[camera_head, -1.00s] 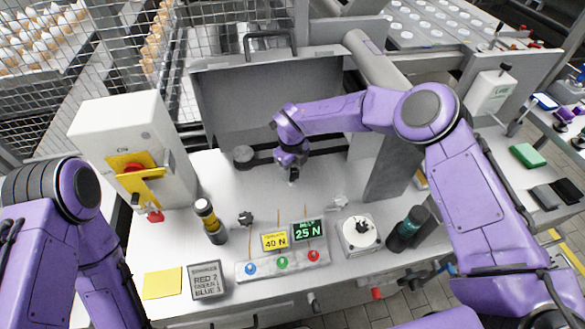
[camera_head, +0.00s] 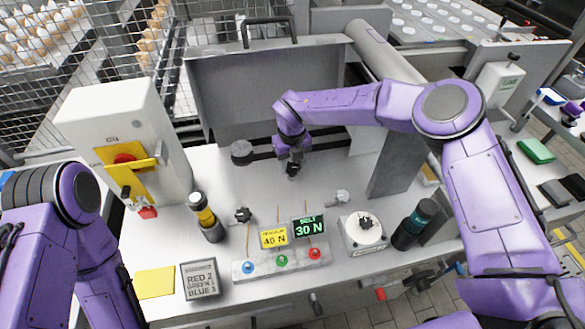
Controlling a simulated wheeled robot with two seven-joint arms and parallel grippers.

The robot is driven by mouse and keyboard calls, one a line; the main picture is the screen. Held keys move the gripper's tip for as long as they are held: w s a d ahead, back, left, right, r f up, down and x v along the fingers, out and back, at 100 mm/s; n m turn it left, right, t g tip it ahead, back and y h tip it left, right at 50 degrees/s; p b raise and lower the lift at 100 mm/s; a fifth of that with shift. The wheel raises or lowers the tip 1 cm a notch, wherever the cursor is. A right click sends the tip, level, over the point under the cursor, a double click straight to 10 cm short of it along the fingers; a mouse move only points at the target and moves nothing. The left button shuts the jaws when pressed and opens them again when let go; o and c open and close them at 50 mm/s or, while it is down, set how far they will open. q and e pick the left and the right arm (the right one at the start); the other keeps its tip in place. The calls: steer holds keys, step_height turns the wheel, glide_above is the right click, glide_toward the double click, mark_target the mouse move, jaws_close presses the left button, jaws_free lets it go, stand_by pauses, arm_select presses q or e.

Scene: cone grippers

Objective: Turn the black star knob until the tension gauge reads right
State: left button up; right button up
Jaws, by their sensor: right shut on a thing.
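My right gripper (camera_head: 291,163) reaches down at the middle of the grey-white bench and is shut on the black star knob (camera_head: 292,171). The fingers hide much of this knob. The tension gauge (camera_head: 309,227) is a small dark display with green text, reading BELT 30 N. A yellow sign (camera_head: 274,237) reading 40 N stands just left of it. My left arm shows at the left edge, but its gripper is not in view.
Another dark knob (camera_head: 243,214) stands left of the signs, and a white dial box (camera_head: 363,231) with a black knob stands to their right. A yellow-banded cylinder (camera_head: 206,216), a dark bottle (camera_head: 414,224) and a grey cabinet with a yellow-red switch (camera_head: 128,145) flank the work area.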

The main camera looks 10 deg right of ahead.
mark_target(292, 167)
steer(key=m+b, duration=0.6)
steer(key=m, duration=0.1)
steer(key=shift+f, duration=0.25)
steer(key=m+b, duration=0.2)
steer(key=m, duration=0.1)
steer(key=shift+b, duration=0.4)
steer(key=shift+r+m+b, duration=0.2)
steer(key=shift+m+b, duration=0.6)
steer(key=shift+m, duration=0.5)
steer(key=o, duration=1.1)
steer(key=shift+c, duration=0.2)
step_height(292, 167, up, 11)
steer(key=shift+f+b, duration=0.2)
steer(key=shift+b, duration=0.25)
